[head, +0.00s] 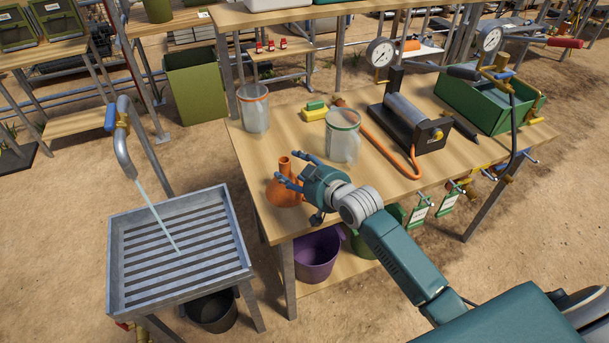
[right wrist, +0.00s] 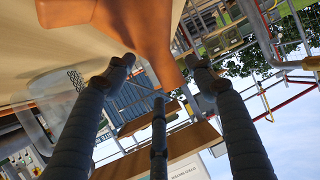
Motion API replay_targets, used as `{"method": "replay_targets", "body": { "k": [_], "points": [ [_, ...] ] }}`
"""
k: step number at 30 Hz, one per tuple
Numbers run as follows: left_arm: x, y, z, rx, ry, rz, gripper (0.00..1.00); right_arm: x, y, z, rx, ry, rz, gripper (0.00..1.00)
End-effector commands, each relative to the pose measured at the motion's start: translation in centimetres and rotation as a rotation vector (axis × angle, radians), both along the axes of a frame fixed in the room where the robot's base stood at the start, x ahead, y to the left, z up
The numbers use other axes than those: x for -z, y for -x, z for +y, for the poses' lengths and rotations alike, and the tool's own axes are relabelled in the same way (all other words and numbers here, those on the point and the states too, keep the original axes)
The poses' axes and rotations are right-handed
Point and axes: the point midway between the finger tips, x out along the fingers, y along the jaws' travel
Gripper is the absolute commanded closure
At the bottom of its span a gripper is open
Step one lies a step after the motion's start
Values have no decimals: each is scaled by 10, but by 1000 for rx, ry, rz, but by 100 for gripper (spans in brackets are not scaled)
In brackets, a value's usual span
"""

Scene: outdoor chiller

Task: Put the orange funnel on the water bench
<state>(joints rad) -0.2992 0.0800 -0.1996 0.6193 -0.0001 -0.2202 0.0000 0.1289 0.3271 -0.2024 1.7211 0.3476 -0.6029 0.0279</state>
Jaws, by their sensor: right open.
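The orange funnel (head: 281,193) stands with its narrow neck up near the front left corner of a wooden bench (head: 285,222). My right gripper (head: 287,168) is open, with its fingers close to the neck. A slatted metal basin (head: 180,250) under a running tap stands to the left. I cannot tell which of the two is the water bench. My left gripper is out of view.
On the wooden bench are two clear jars (head: 343,136) (head: 254,108), a sponge (head: 314,112), a black pump (head: 408,120) with an orange hose and a green box (head: 488,100). A purple bucket (head: 316,255) is underneath. The basin's slats are bare.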

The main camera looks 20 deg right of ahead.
Motion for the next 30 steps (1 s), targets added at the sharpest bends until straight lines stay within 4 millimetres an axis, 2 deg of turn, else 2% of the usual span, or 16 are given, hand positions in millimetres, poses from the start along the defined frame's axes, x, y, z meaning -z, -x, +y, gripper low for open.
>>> {"method": "replay_targets", "body": {
  "k": [9,15,21,30],
  "points": [
    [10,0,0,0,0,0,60,-23,59,-15,-2,4,-1,45],
    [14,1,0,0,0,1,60,-37,88,-22,-1,2,0,45],
    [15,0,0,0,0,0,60,-43,98,-24,-1,0,0,45],
    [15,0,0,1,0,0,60,-43,98,-24,-1,0,-1,45]
  ]
}}
